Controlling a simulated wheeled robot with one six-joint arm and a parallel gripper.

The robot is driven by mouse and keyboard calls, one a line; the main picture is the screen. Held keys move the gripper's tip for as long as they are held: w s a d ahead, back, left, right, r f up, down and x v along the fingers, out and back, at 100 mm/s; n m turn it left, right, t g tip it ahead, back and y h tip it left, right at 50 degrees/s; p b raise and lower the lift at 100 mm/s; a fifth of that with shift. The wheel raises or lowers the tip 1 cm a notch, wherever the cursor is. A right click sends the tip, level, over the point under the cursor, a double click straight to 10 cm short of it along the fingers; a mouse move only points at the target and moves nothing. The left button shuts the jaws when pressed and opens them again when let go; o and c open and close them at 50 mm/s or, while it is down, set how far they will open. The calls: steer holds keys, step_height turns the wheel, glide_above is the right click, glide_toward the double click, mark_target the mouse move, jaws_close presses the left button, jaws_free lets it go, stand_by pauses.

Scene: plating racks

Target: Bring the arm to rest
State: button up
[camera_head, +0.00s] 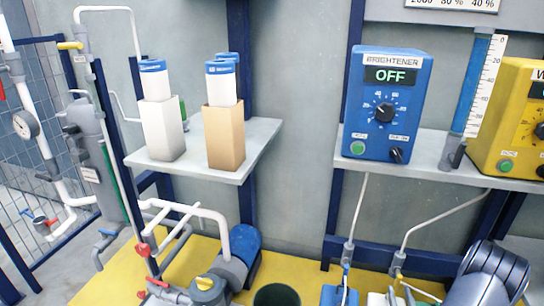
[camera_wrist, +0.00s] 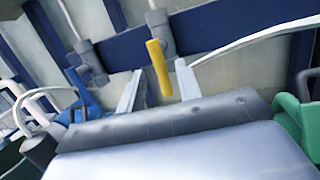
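My gripper (camera_wrist: 158,84) shows in the wrist view as two pale grey fingers standing apart above a wide grey body. A yellow cylinder (camera_wrist: 158,68) on a grey fitting appears between the fingers in the picture. It seems to lie behind them, and I see no grip on it. In the head view a dark grey ribbed part of my arm (camera_head: 487,274) is low at the right edge. I cannot make out the fingers clearly there.
A shelf (camera_head: 262,135) bears white and tan boxes with blue-capped bottles. A blue BRIGHTENER unit (camera_head: 385,105) reading OFF and a yellow unit (camera_head: 515,125) stand on the right shelf. Pipes and a blue pump (camera_head: 245,243) stand below left. In the wrist view, a blue beam (camera_wrist: 235,30) crosses behind the fingers.

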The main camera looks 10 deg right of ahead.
mark_target(398, 285)
steer(key=x, duration=0.3)
steer(key=shift+w+b, duration=0.35)
steer(key=shift+w+d+r+n, duration=0.15)
steer(key=shift+d+r+n, duration=0.1)
steer(key=shift+n, duration=0.15)
steer(key=shift+s+d+n+g+y+p, duration=0.15)
steer(key=shift+n+y+p, duration=0.2)
steer(key=shift+n, duration=0.75)
steer(key=shift+s+d+n+g+y+p, duration=0.2)
steer(key=shift+n+p, duration=0.25)
steer(key=shift+n, duration=0.65)
steer(key=shift+w+a, duration=0.1)
steer(key=shift+w, duration=0.05)
